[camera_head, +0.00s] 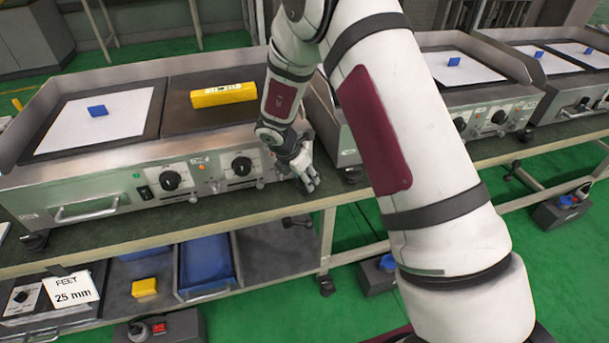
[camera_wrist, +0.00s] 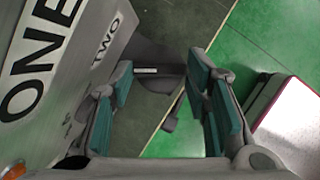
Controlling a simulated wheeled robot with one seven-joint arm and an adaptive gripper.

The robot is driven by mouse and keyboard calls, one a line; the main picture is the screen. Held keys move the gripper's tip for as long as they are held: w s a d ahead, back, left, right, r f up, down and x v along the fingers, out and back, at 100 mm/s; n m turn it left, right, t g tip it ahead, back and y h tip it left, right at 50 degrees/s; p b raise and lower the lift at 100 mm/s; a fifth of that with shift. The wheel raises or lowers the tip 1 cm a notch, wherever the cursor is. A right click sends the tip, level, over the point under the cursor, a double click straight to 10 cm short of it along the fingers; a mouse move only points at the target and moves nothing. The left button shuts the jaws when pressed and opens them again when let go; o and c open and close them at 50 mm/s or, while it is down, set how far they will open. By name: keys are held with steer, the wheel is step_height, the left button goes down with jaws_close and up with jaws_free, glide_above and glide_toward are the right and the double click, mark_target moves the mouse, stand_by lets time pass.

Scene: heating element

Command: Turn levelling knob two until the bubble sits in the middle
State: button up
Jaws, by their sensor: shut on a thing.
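My gripper (camera_head: 303,176) is at the front right corner of the nearest griddle, pointing down. In the wrist view its teal finger pads (camera_wrist: 163,92) stand on either side of a dark levelling knob (camera_wrist: 165,75) with a white mark, beside the word TWO. The gripper is shut on this knob. A yellow spirit level (camera_head: 223,95) lies on the dark right-hand plate of the griddle. Its vial shows, but the bubble is too small to place.
The griddle front (camera_head: 130,190) carries black dials and a handle. A white sheet with a blue block (camera_head: 97,111) lies on its left plate. Below, a shelf holds a blue tray (camera_head: 207,264), a yellow block (camera_head: 144,287) and a "FEET 25 mm" card (camera_head: 73,289). More griddles stand right.

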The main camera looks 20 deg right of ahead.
steer(key=shift+a+m+g, duration=0.1)
steer(key=shift+m+g, duration=0.5)
steer(key=shift+m, duration=0.7)
steer(key=shift+w, duration=0.1)
steer(key=o, duration=1.2)
steer(key=shift+c, duration=0.2)
